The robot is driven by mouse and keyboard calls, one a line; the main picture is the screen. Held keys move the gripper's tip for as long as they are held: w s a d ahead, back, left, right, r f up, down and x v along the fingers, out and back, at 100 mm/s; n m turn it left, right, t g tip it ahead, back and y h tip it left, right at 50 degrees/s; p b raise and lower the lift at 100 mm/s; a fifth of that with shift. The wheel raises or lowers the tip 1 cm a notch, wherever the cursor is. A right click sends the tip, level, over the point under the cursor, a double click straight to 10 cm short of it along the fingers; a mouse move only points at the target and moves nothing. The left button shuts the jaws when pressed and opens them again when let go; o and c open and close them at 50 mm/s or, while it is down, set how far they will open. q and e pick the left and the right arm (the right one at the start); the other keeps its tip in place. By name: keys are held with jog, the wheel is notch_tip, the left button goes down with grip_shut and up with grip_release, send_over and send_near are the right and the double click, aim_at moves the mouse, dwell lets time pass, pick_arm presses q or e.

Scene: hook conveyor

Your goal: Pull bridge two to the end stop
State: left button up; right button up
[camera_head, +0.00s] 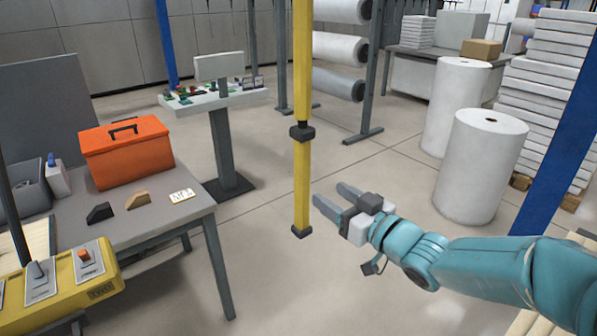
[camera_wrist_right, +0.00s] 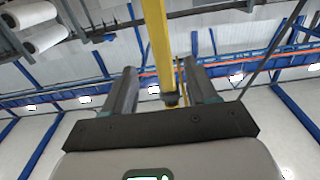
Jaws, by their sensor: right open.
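A yellow pole (camera_head: 302,185) hangs upright in the middle of the head view, with a dark collar partway up and a dark cap at its lower end. Its upper end is out of the head view. My right gripper (camera_head: 330,194) is open and points toward the pole's lower part, just right of it. In the right wrist view the yellow pole (camera_wrist_right: 158,40) shows between the two spread fingers of my right gripper (camera_wrist_right: 162,80). I cannot tell whether they touch. Neither the bridge nor the end stop can be clearly made out. My left gripper is not in view.
A yellow control box (camera_head: 62,292) with switches is at lower left. An orange toolbox (camera_head: 127,152) sits on a grey table (camera_head: 160,222). A grey pedestal (camera_head: 226,140) stands behind the pole. White rolls (camera_head: 480,165) and a blue post (camera_head: 556,150) stand at right. Open floor surrounds the pole.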

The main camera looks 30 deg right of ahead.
aim_at(297, 173)
jog(key=w+p, duration=0.1)
jog(key=w, duration=0.2)
jog(key=w+p, duration=0.1)
jog(key=w, duration=0.3)
jog(key=w+a, duration=0.1)
jog(key=w, duration=0.3)
jog(key=shift+a+r+p, duration=0.1)
jog(key=shift+p, duration=0.3)
jog(key=shift+w+f, duration=0.2)
jog(key=shift+w, duration=0.45)
jog(key=shift+s, duration=0.1)
grip_shut()
